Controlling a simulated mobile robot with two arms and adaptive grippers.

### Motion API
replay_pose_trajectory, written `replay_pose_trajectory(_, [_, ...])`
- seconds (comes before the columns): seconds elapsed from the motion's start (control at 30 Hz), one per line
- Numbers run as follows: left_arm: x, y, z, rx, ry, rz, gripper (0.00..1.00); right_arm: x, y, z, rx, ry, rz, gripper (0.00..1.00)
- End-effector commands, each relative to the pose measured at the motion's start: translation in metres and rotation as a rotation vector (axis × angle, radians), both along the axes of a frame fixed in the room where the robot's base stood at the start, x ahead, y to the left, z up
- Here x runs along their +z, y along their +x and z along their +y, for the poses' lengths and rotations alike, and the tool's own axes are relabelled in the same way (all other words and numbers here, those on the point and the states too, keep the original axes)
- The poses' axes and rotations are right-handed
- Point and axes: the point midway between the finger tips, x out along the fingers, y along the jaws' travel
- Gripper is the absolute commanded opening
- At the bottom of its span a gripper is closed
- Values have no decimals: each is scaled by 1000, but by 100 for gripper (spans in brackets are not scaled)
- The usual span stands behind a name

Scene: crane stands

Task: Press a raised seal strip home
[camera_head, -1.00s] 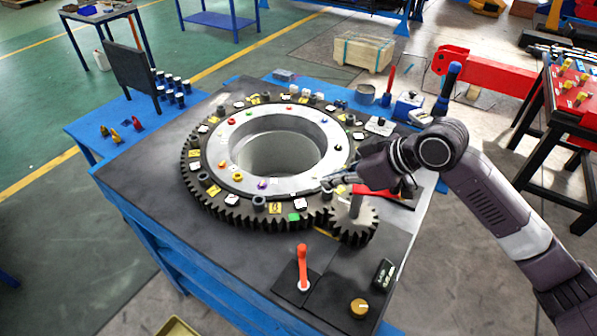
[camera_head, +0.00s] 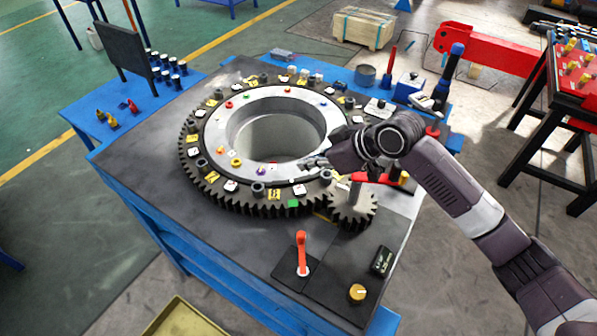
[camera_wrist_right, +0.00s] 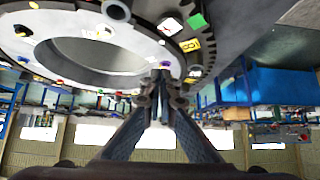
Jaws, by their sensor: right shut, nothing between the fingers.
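A large toothed ring (camera_head: 222,196) lies flat on the bench, with a bright metal inner ring (camera_head: 222,150) carrying several small coloured markers. A small red piece (camera_head: 273,163) shows at the near inner rim; I cannot tell whether it is the seal strip. I cannot pick out a raised strip clearly. My right gripper (camera_head: 308,164) is shut and empty over the near right part of the metal ring. In the right wrist view its fingertips (camera_wrist_right: 161,76) meet in front of the ring's face; contact is unclear. My left gripper is not in view.
A small pinion gear (camera_head: 352,208) meshes at the ring's near right, beneath my right arm. A red-handled lever (camera_head: 302,252) and a yellow knob (camera_head: 357,293) stand at the bench front. A dark upright panel (camera_head: 123,45) stands at the back left. The bench's left front is clear.

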Motion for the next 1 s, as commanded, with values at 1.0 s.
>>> replay_pose_trajectory(1.0, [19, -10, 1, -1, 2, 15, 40, -74, 14, 21, 0, -1, 1, 0])
